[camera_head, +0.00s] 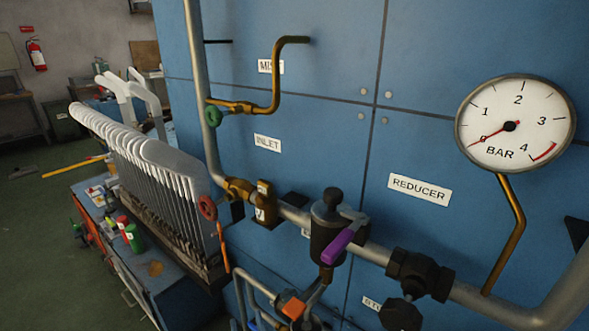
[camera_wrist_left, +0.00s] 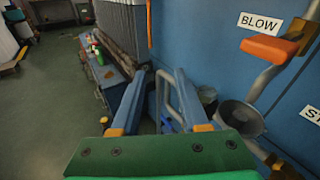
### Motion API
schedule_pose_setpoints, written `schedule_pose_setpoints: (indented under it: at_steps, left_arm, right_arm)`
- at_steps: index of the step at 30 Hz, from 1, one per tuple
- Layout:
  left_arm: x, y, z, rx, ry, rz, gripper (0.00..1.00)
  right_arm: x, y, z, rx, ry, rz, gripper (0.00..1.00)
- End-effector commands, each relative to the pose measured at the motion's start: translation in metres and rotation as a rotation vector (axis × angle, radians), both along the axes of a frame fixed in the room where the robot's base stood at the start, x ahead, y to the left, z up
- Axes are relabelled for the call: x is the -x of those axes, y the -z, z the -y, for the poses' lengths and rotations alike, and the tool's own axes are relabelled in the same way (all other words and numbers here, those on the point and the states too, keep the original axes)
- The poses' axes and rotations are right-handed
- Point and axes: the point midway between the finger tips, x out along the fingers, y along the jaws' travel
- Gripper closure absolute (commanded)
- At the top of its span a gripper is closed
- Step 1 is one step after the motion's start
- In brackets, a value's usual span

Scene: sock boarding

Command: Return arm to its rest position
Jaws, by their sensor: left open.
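My left gripper (camera_wrist_left: 159,74) shows in the left wrist view. Its two blue fingers with orange parts stand apart, beyond the green body at the bottom edge. It is open, and I see nothing held between the fingers. Grey bent piping (camera_wrist_left: 178,98) shows behind the gap; its distance from the fingers is hard to judge. In the head view, I cannot clearly make out the left gripper among the small parts at the bottom edge. My right gripper is in neither view.
The blue panel (camera_head: 340,110) carries pipes, a purple-handled reducer (camera_head: 340,247) and a pressure gauge (camera_head: 515,122) with its needle near 0. An orange BLOW handle (camera_wrist_left: 271,48) stands to the right. White sock boards (camera_head: 150,160) stand in a row at left. Green floor (camera_wrist_left: 45,95) is open.

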Motion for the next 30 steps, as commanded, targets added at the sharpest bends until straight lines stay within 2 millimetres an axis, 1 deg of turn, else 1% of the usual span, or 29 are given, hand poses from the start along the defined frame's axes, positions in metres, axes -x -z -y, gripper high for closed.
schedule_pose_setpoints:
  at_steps: [5,8,9,11,12,14,15,17,18,20,21,23,24,25,27,30]
  left_arm:
    - [0.002,0.047,0.003,0.148,0.024,-0.103,0.56]
    - [0.008,0.084,0.003,0.279,0.018,-0.186,0.56]
    - [0.013,0.102,0.003,0.343,0.005,-0.225,0.56]
    - [0.023,0.129,0.001,0.448,-0.024,-0.288,0.56]
    - [0.032,0.149,-0.002,0.529,-0.055,-0.333,0.56]
    - [0.050,0.180,-0.007,0.665,-0.124,-0.400,0.56]
    - [0.065,0.201,-0.012,0.772,-0.193,-0.447,0.56]
    - [0.097,0.235,-0.022,0.960,-0.342,-0.512,0.56]
    - [0.124,0.257,-0.031,1.105,-0.484,-0.544,0.56]
    - [0.171,0.286,-0.047,1.339,-0.763,-0.546,0.56]
    - [0.203,0.299,-0.058,1.483,-0.974,-0.510,0.56]
    - [0.245,0.312,-0.073,1.659,-1.279,-0.397,0.56]
    - [0.268,0.317,-0.082,1.745,-1.458,-0.300,0.56]
    - [0.282,0.320,-0.088,1.794,-1.572,-0.224,0.56]
    - [0.305,0.323,-0.098,1.868,-1.759,-0.072,0.56]
    - [0.317,0.325,-0.104,1.908,-1.868,0.036,0.56]
  right_arm:
    - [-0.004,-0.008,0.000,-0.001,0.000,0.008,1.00]
    - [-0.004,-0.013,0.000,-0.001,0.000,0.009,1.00]
    - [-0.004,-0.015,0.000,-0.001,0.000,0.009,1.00]
    - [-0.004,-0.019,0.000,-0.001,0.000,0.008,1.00]
    - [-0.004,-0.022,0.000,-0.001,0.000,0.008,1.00]
    - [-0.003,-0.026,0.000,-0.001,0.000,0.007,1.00]
    - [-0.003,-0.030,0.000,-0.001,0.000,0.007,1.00]
    - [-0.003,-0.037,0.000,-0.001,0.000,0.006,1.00]
    - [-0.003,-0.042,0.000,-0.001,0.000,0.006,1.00]
    - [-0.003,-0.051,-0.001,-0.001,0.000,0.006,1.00]
    - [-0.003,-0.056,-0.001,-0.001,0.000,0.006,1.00]
    - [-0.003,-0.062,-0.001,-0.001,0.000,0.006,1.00]
    - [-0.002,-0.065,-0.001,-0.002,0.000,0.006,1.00]
    - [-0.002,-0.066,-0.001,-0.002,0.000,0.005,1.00]
    - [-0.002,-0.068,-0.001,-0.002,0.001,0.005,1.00]
    - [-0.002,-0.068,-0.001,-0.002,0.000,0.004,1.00]
